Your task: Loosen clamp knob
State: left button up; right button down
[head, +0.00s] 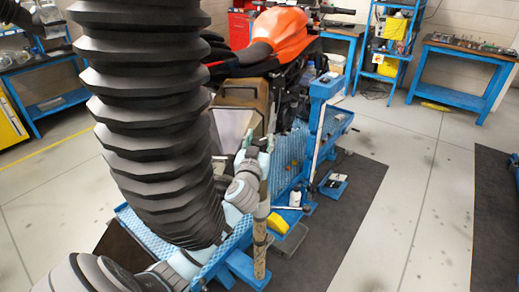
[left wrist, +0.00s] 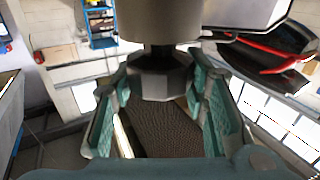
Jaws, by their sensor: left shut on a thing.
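My left gripper (head: 256,150) is in the middle of the head view, beside the blue motorcycle stand (head: 325,88). In the left wrist view, its teal fingers (left wrist: 160,88) stand on both sides of a dark grey faceted knob (left wrist: 158,80) under a wider round grey body. The fingers are shut on this knob. In the head view, the knob is too small and hidden to make out. My right gripper is not in view.
An orange motorcycle (head: 285,32) stands on the blue lift behind my left gripper. A yellow block (head: 277,223) and a white bottle (head: 295,199) are by the lift. Blue workbenches (head: 460,60) line the back.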

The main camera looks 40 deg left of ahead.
pick_arm(q)
jog(key=shift+f, duration=0.15)
jog(key=o, duration=1.2)
jog(key=v, duration=1.2)
jog(key=shift+w+d, duration=0.1)
